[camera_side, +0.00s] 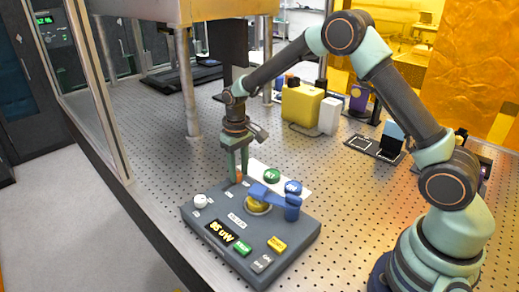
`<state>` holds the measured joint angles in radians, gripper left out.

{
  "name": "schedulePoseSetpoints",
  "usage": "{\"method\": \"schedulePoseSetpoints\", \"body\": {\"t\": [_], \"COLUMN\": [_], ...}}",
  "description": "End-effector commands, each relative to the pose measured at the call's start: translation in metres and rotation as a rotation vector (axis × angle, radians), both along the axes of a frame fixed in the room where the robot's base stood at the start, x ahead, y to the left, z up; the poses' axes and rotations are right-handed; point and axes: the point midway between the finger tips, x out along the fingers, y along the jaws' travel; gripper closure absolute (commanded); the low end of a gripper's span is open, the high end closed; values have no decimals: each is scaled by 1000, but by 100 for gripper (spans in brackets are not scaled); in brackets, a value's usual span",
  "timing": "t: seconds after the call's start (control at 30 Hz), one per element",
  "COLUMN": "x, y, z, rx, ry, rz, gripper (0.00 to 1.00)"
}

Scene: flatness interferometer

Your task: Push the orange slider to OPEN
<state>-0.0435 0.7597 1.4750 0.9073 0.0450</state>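The orange slider (239,176) shows as a small orange piece at the back left of the dark grey control box (200,222). My gripper (238,170) points down from above at that spot. Its two green fingers appear to be on either side of the slider or just in front of it. The fingers hide part of the slider and any label by it. I cannot tell whether they touch the slider or how far apart they are. No OPEN marking can be read.
The box carries a white knob (200,201), a lit display (219,233), green and yellow buttons, and a blue lever (274,195) over a yellow knob. Green and blue knobs stand at its back edge. A metal post (186,85) rises behind left. Perforated table is bare at left.

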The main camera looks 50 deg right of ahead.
Motion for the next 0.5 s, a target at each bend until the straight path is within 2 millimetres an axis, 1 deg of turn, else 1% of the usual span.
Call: {"method": "schedulePoseSetpoints", "body": {"t": [0.37, 0.47, 0.5], "x": [0, 1, 1], "y": [1, 1, 1], "z": [1, 8, 13], "rx": [0, 0, 0], "ry": [-1, -2, -4], "rz": [1, 1, 1], "gripper": [45, 45, 45]}}
